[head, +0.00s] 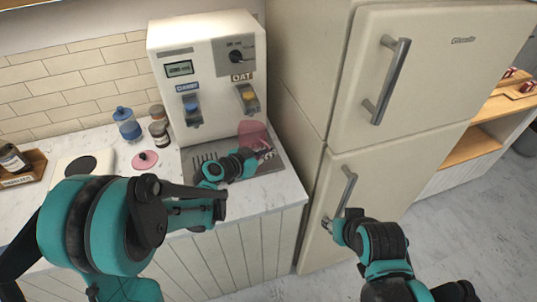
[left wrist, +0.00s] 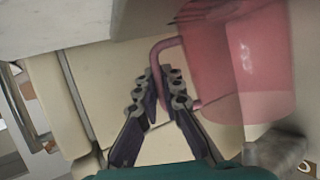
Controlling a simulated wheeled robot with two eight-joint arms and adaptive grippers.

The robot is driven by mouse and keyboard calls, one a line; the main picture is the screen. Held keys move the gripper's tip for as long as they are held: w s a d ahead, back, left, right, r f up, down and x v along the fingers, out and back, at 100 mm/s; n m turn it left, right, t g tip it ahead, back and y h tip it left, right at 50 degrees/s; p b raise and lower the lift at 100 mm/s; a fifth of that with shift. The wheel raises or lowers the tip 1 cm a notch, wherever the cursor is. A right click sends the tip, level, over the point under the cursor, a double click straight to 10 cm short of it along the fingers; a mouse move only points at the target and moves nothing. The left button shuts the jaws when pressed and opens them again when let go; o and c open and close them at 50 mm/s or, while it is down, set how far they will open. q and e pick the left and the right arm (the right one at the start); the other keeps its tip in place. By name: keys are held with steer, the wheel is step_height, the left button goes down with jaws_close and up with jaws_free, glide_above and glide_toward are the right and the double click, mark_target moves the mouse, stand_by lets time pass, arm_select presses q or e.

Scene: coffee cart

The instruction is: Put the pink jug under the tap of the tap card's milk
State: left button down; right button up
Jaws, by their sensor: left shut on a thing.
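The translucent pink jug (head: 252,133) is at the right side of the milk dispenser, below the tap (head: 248,97) labelled OAT. The other tap (head: 192,108), with a blue label that seems to read DAIRY, is to its left with nothing under it. My left gripper (head: 262,154) is shut on the jug's handle; in the left wrist view the handle (left wrist: 158,50) runs between the fingers (left wrist: 160,88) beside the jug body (left wrist: 215,65). Whether the jug touches the drip tray is hidden. My right gripper (head: 330,224) is by the lower fridge handle, its jaws unclear.
The fridge (head: 400,120) stands right of the dispenser (head: 205,50). A blue-lidded jar (head: 127,126), brown jars (head: 159,134) and a pink disc (head: 145,160) are on the counter left of it. The dispenser's small display (head: 179,68) is too small to read.

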arm_select(q)
steer(key=shift+r, duration=0.1)
steer(key=shift+f, duration=0.2)
steer(key=c, duration=1.7)
jaws_free()
steer(key=shift+r, duration=0.1)
